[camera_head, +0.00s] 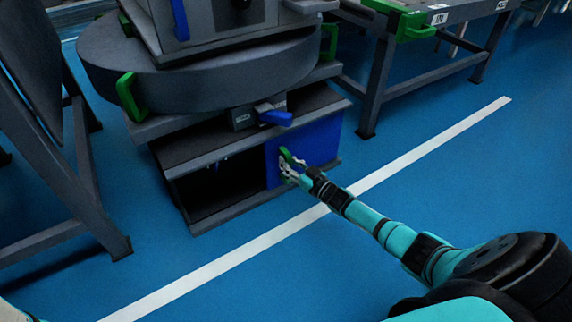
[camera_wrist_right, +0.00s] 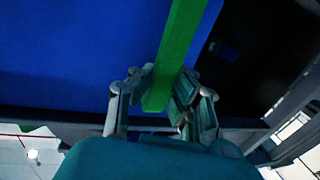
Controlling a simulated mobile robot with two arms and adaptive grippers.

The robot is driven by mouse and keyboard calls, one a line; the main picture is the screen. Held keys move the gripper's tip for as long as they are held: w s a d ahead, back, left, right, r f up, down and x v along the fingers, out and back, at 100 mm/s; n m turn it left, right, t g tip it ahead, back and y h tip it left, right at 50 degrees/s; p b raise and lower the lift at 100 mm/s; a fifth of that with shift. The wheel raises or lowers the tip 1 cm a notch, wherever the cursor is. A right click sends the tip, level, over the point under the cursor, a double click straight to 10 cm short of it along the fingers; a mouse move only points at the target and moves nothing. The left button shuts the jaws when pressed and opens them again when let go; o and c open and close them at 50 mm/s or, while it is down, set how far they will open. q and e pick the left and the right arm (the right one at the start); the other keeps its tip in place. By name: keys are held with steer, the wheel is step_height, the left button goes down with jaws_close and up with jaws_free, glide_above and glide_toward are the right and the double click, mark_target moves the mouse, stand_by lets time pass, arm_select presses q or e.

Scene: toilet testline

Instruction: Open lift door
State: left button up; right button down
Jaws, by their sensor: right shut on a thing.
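The lift door (camera_head: 318,150) is a blue panel low on the dark grey machine, covering the right part of its lower opening. It also fills much of the right wrist view (camera_wrist_right: 75,60). A green handle (camera_head: 287,155) stands on the door's left side. In the right wrist view the handle (camera_wrist_right: 179,50) runs upright between my fingers. My right gripper (camera_head: 288,167) is shut on the green handle, and it shows in the wrist view too (camera_wrist_right: 163,103). The opening left of the door is dark inside. My left gripper is not in view.
A round grey table (camera_head: 200,65) with green handles (camera_head: 130,97) sits above. A blue lever (camera_head: 275,117) sticks out over the door. A grey stand (camera_head: 75,175) is at left, a bench (camera_head: 375,90) at right. The blue floor (camera_head: 400,190) with a white line is clear in front.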

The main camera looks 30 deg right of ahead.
steer(key=c, duration=1.4)
jaws_free()
steer(key=shift+s+d+f, duration=0.1)
steer(key=shift+s, duration=0.1)
steer(key=shift+o, duration=1)
steer(key=shift+w, duration=0.1)
steer(key=v, duration=1.2)
